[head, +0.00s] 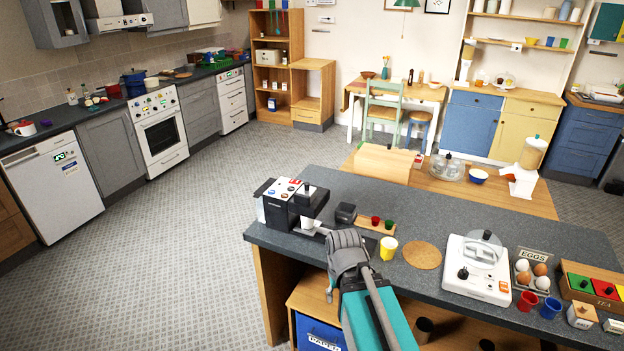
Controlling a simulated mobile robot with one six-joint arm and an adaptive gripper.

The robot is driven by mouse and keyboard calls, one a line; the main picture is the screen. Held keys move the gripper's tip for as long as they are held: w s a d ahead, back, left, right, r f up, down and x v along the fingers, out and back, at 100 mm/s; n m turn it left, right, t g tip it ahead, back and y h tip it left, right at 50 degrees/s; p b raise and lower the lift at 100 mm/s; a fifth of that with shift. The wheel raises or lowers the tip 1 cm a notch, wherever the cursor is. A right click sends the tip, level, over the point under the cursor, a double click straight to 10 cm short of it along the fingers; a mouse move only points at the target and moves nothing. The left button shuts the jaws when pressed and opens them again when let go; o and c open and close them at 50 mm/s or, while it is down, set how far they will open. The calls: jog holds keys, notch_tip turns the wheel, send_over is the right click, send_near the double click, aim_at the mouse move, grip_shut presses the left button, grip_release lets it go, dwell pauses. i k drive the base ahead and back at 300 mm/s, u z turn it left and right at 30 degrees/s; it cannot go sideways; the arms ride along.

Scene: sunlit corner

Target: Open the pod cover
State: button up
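The coffee machine (278,207) stands at the left end of the dark counter. A white cup (308,224) stands under this part. My gripper (345,245) is at the counter's near edge, in front and to the right of the machine, apart from the cover. It is seen from behind, so its fingertips are hidden and its opening does not show.
A yellow cup (388,248), a wooden holder (370,228) with red and green pods, and a small dark box (346,213) stand close by my gripper. A cork mat (422,254) and a white appliance (476,280) lie farther right. The air above the machine is clear.

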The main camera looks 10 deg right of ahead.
aim_at(306, 190)
jog(key=i, duration=0.85)
jog(key=u, duration=0.05)
